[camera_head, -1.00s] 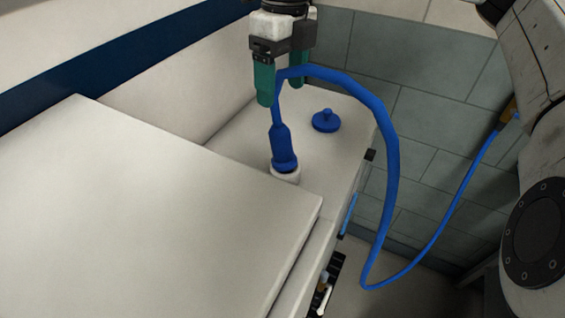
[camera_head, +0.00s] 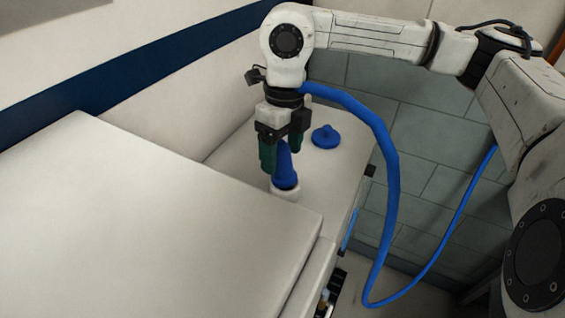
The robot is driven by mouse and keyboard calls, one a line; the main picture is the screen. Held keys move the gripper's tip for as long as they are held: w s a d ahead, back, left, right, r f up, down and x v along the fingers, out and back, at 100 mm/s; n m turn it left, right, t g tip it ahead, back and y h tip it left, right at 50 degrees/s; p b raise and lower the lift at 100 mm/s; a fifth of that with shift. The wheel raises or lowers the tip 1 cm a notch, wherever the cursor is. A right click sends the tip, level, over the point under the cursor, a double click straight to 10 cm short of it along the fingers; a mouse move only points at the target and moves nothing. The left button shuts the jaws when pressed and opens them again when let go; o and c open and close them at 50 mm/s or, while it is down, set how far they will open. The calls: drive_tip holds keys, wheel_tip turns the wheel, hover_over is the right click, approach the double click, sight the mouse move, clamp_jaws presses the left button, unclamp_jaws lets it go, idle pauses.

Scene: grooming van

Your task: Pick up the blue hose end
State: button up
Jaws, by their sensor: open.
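The blue hose end (camera_head: 285,179) stands upright in a white round holder (camera_head: 285,193) on the pale counter. The blue hose (camera_head: 388,190) arches up from behind my gripper, over to the right and down towards the floor. My gripper (camera_head: 281,160) points down with its green fingers open. The fingers are on either side of the upper part of the hose end, which shows between them. Whether they touch it I cannot tell. The top of the hose end, where it joins the hose, is hidden behind my gripper.
A blue knobbed cap (camera_head: 325,137) sits on the counter (camera_head: 335,168) close to the right of my gripper. A large raised pale slab (camera_head: 150,220) fills the left front. A tiled wall (camera_head: 425,130) stands behind. Small items hang at the counter's front side.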

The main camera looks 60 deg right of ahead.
drive_tip(key=shift+a+f, duration=0.1)
drive_tip(key=shift+f, duration=0.95)
drive_tip(key=c, duration=1.3)
drive_tip(key=shift+c, duration=0.2)
drive_tip(key=shift+r, duration=0.15)
drive_tip(key=shift+r, duration=0.55)
drive_tip(key=s+a+r+b, duration=0.4)
drive_tip(key=s+r, duration=0.7)
drive_tip(key=s, duration=0.2)
drive_tip(key=shift+s+r+b, duration=0.2)
drive_tip(key=shift+r+b, duration=0.15)
drive_tip(key=shift+b, duration=0.05)
